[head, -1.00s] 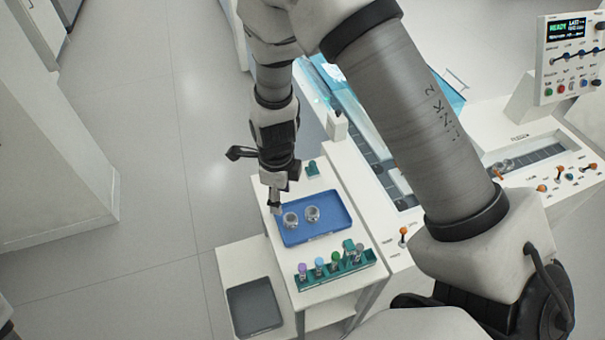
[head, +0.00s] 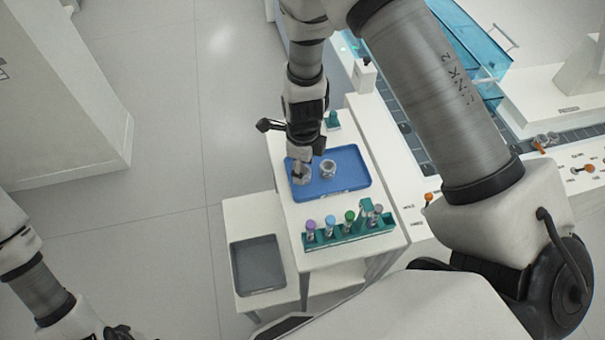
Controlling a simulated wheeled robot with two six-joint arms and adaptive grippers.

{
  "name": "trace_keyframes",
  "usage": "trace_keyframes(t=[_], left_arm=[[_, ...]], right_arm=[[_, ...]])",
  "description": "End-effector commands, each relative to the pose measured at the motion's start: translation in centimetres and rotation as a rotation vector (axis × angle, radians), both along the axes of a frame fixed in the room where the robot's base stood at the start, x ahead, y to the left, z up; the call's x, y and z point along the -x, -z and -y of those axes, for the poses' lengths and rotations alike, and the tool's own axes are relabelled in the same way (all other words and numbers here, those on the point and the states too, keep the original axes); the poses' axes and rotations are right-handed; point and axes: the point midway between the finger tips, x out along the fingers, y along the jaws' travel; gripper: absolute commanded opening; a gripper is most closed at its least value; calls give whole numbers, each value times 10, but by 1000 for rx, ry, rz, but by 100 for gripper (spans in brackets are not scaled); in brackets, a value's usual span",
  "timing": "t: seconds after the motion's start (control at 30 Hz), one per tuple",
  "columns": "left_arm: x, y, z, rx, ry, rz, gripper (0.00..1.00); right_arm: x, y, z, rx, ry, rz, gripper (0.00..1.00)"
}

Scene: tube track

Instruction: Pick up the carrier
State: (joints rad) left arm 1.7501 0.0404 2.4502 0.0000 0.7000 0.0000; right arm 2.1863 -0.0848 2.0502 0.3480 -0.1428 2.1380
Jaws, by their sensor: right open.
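Two small round silvery carriers stand on a blue tray (head: 345,188) on the white side table. The left carrier (head: 301,180) is right under my right gripper (head: 302,168), which points down with open fingers at its top. The gripper partly hides this carrier, and I cannot tell whether they touch. The right carrier (head: 328,168) stands clear beside it. My left arm shows at the lower left, with dark parts of its hand (head: 118,332) at the bottom edge. Its fingers cannot be made out.
A teal rack (head: 350,236) with several capped tubes stands in front of the tray. A grey tray (head: 258,266) lies on a lower white stand to the left. A small teal object (head: 332,120) sits behind the blue tray. A white track machine (head: 405,185) borders the table's right.

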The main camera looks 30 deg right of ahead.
Motion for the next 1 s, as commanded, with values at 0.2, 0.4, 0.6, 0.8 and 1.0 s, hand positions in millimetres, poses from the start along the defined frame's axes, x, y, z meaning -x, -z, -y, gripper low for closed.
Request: trace_keyframes(t=[0.2, 0.4, 0.6, 0.8, 1.0], left_arm=[[0, 4, 0, 0, 1, 0, 40], [0, 3, 0, 0, 0, 0, 40], [0, 4, 0, 0, 0, 0, 40], [0, 3, 0, 0, 0, 0, 40], [0, -4, 0, 0, 0, 0, 40]], right_arm=[[0, 27, 1, 1, 1, -1, 53], [0, 26, 1, 1, 1, -1, 39], [0, 26, 1, 1, 1, -1, 21], [0, 25, 1, 1, 1, -1, 21], [-1, -6, 1, 0, -1, 4, 21]])
